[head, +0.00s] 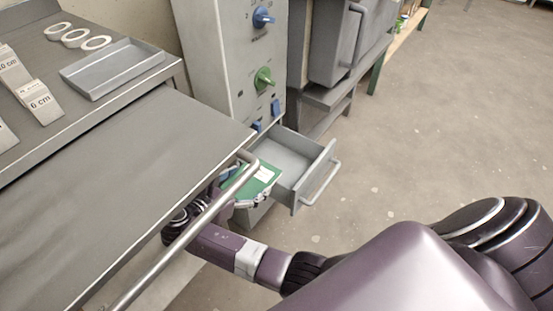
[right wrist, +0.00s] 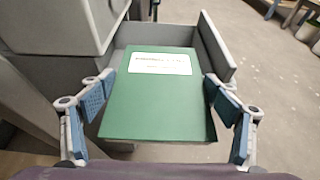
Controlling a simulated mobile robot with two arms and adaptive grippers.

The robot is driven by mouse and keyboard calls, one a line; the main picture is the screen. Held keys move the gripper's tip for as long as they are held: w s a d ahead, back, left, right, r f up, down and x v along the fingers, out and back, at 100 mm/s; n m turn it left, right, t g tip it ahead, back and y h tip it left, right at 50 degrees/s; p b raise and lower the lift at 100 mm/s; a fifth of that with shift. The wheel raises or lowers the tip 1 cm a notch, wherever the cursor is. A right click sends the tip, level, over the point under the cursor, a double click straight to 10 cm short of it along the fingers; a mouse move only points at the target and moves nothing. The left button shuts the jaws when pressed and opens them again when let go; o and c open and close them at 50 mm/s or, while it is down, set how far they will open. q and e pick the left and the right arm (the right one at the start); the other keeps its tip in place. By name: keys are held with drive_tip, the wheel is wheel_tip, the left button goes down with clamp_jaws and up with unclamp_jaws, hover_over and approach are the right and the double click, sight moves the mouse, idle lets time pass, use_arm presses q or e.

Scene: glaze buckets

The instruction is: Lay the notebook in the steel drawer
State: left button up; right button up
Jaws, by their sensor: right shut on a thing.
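The green notebook (head: 266,178) with a white label is held flat by my right gripper (head: 245,188), beside the near left part of the open steel drawer (head: 314,180). In the right wrist view the notebook (right wrist: 155,110) lies between the two blue-padded fingers of my right gripper (right wrist: 158,88), shut on its sides. The drawer's side wall (right wrist: 215,48) shows beyond it, and the notebook's far end overlaps the drawer opening in that view. The visible drawer floor looks empty. In the head view a metal bar partly hides the gripper. My left gripper is not in view.
A grey worktop (head: 110,140) with a long metal rail (head: 185,238) lies close to my right arm. The control cabinet (head: 225,55) with blue and green knobs stands behind the drawer. A shallow tray (head: 112,70) sits at upper left. Floor right of the drawer is clear.

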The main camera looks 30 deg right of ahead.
drive_tip(key=w+d+b, duration=0.1)
drive_tip(key=w+d, duration=0.2)
drive_tip(key=d, duration=0.5)
drive_tip(key=w+d+b, duration=0.1)
drive_tip(key=w+d, duration=0.2)
drive_tip(key=d, duration=0.5)
wheel_tip(320, 180, down, 6)
drive_tip(key=b, duration=0.3)
drive_tip(key=shift+w+f+b, duration=0.1)
drive_tip(key=shift+b, duration=0.2)
drive_tip(key=shift+f, duration=0.35)
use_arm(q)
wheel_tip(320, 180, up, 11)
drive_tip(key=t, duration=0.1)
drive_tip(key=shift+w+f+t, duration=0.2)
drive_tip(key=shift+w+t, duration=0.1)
use_arm(e)
drive_tip(key=shift+r, duration=0.1)
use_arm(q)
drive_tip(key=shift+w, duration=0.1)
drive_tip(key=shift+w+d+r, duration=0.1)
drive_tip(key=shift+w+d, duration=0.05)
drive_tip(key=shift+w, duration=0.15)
use_arm(e)
drive_tip(key=shift+f, duration=0.35)
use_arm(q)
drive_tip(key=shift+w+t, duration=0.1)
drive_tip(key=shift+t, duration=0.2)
